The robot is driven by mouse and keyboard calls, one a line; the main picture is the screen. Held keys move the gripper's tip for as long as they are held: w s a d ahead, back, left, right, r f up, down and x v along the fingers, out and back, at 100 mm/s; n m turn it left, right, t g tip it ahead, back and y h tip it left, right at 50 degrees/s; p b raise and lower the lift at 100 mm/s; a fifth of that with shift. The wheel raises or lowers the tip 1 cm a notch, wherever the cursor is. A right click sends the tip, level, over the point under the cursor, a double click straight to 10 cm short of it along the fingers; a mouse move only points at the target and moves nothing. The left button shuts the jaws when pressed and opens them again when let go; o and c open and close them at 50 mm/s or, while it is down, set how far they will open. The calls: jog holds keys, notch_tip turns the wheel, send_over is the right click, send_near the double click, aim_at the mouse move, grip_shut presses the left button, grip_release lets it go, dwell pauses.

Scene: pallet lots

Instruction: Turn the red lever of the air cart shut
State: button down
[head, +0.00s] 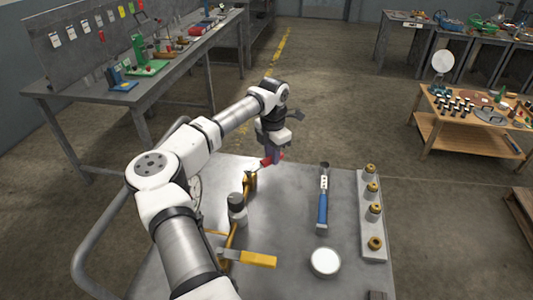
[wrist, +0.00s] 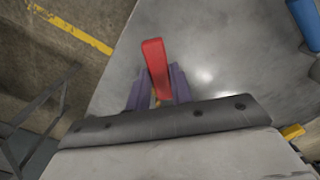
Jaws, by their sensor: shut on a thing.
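The red lever (head: 265,162) is at the far end of the brass piping on the air cart's grey top (head: 288,215). My gripper (head: 275,157) reaches down over the cart's far edge and is shut on the red lever. In the wrist view the red lever (wrist: 156,62) lies between the two purple fingers of my gripper (wrist: 157,88), its free end sticking out beyond them. The lever's pivot end is mostly hidden by my gripper in the wrist view. A yellow lever (head: 258,259) sits at the near end of the piping.
A grey and black cylinder (head: 237,208) stands on the piping, left of centre. A blue-handled tool (head: 323,205), a white round disc (head: 325,262) and a rail of brass fittings (head: 371,215) occupy the cart's right side. Workbenches (head: 150,75) stand behind at left.

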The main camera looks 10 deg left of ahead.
jog(key=s+d+m+b, duration=0.1)
jog(key=m, duration=0.1)
jog(key=s+d+m+b, duration=0.1)
jog(key=m, duration=0.1)
jog(key=shift+s+m, duration=0.3)
jog(key=shift+s, duration=0.05)
jog(key=shift+s+d+m+b, duration=0.2)
jog(key=shift+s+m+b, duration=0.2)
jog(key=shift+m, duration=0.2)
jog(key=shift+s+d+m+b, duration=0.15)
jog(key=shift+s+m+b, duration=0.1)
jog(key=shift+s+m, duration=0.3)
jog(key=shift+s+d+m+b, duration=0.1)
jog(key=shift+s+m+b, duration=0.6)
jog(key=shift+m, duration=0.65)
jog(key=shift+s, duration=0.2)
jog(key=c, duration=1.2)
grip_release()
jog(key=shift+c, duration=0.2)
jog(key=shift+r, duration=0.1)
notch_tip(320, 180, up, 14)
jog(key=b, duration=0.1)
jog(key=shift+b, duration=0.3)
jog(key=shift+f, duration=0.2)
